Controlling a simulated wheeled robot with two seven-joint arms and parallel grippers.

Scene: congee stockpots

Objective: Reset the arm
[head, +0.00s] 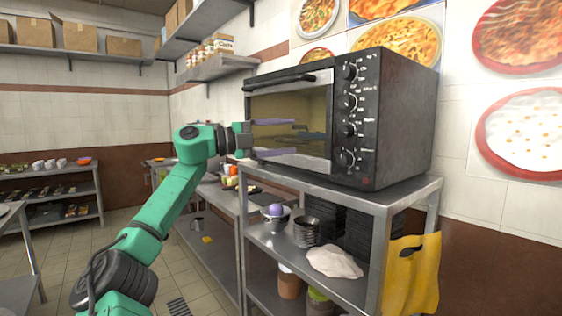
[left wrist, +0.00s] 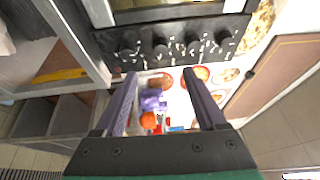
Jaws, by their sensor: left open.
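My left arm (head: 165,200) is green and reaches up from the lower left in the head view. My left gripper (head: 305,129) is in front of the black oven's door (head: 290,100), with its two purple-grey fingers seen against the glass. In the left wrist view the gripper (left wrist: 160,75) is open, with its fingers wide apart and nothing held between them. The oven's knob panel (left wrist: 170,42) shows beyond the fingertips. I cannot tell whether the fingers touch the door. My right gripper is not in view.
The oven (head: 405,120) stands on a metal shelf unit (head: 365,197) holding bowls (head: 307,232) and a white cloth (head: 335,262). A metal counter (head: 228,198) stands behind my arm. Tiled floor is free at the left.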

